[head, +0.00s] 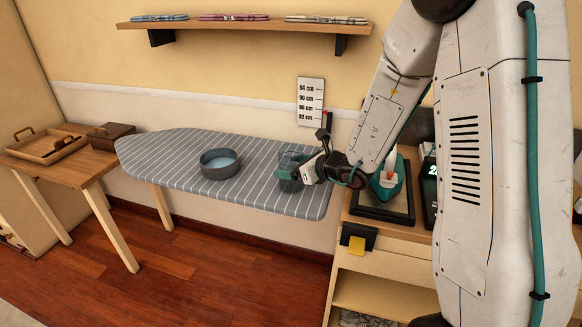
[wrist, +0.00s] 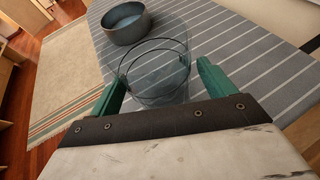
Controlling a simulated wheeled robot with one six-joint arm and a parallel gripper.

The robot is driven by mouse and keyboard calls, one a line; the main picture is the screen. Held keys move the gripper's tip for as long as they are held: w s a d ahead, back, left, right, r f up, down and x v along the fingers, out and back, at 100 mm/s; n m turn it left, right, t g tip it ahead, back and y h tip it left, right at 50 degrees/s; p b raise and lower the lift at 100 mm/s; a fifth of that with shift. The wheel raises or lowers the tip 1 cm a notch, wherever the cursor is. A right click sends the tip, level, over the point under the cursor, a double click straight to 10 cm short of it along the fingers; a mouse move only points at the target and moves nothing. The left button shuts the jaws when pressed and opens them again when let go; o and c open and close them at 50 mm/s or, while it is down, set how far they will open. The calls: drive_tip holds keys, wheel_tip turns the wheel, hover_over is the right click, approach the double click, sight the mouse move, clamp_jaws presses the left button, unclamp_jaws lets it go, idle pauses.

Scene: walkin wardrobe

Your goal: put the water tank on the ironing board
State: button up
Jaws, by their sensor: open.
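The water tank (wrist: 160,72) is a clear, see-through vessel with thin dark rings. In the wrist view it is between and just beyond the two green fingers of my gripper (wrist: 162,78), which is open. In the head view the tank (head: 290,160) is a faint grey-green shape on the right part of the ironing board (head: 190,146), partly hidden by my gripper (head: 292,176). The tank appears to stand on the board's striped grey cover. Whether the fingers touch it, I cannot tell.
A round grey bowl (head: 220,164) with bluish contents stands mid-board, left of the tank. A small wooden table (head: 70,165) with trays is at the left. A cabinet (head: 385,262) holding a dark tray and an iron (head: 388,180) is at the right. A shelf (head: 250,25) hangs above.

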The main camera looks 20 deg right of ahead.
drive_tip(key=v, duration=1.1)
drive_tip(key=s+a+r+n+g+y, duration=0.3)
drive_tip(key=s+a+r+n+g, duration=0.55)
drive_tip(key=s+a+n, duration=0.5)
drive_tip(key=s+d+r+n+g+h, duration=0.1)
drive_tip(key=s+d+r+n+h, duration=0.2)
drive_tip(key=s+d+n+h, duration=0.7)
drive_tip(key=s+d+n, duration=0.1)
drive_tip(key=s+n, duration=0.4)
drive_tip(key=n, duration=0.1)
drive_tip(key=shift+s+d, duration=0.15)
drive_tip(key=shift+s, duration=0.15)
drive_tip(key=shift+r+g, duration=0.1)
drive_tip(key=shift+g, duration=0.15)
